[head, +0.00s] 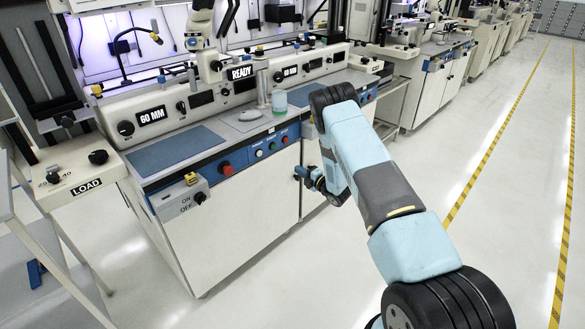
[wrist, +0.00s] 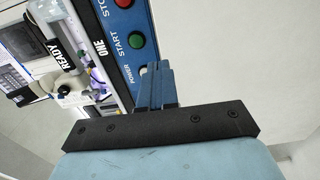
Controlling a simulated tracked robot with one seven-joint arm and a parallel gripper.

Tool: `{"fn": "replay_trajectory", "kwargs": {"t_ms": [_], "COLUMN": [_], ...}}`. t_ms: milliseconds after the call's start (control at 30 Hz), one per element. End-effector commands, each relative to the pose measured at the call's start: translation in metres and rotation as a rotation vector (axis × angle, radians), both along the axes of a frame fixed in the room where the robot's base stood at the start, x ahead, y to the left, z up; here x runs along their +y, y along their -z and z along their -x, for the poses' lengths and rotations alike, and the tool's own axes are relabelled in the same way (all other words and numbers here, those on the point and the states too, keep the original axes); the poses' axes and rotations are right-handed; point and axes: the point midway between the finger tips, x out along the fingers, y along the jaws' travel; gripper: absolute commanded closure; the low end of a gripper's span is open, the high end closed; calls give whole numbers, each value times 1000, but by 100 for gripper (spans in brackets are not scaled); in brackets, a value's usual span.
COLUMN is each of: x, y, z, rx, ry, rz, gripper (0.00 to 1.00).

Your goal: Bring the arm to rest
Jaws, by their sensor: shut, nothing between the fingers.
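My arm, light blue and grey, reaches in from the lower right of the head view and bends down in front of a white bonder cabinet. My gripper (head: 302,173) is small there, beside the cabinet's front, below the control panel. In the wrist view my gripper (wrist: 157,68) has its blue fingers together with nothing between them. The fingers point toward a blue panel strip (wrist: 120,45) with a green START button (wrist: 136,40) and a red button (wrist: 124,3). I cannot tell the exact gap between gripper and cabinet.
The cabinet (head: 240,220) carries a blue mat (head: 180,145), a jar (head: 279,101), a red knob (head: 226,168) and an ON/OFF switch box (head: 184,195). A LOAD unit (head: 85,185) stands left. Floor (head: 480,200) right of the bonder row is clear, with yellow striped lines.

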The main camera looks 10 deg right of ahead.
Motion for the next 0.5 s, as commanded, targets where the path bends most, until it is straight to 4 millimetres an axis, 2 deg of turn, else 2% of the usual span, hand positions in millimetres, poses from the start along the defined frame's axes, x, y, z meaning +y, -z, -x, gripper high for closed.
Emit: {"fn": "replay_trajectory", "kwargs": {"t_ms": [133,267,367,500], "x": [-8,-12,-16,-25], "y": [0,-9,-29,-73], "z": [9,8,-2,-18], "rx": [0,8,30,89], "ry": [2,14,44,117], "rz": [0,0,-3,-14], "gripper": [100,100,100,100]}}
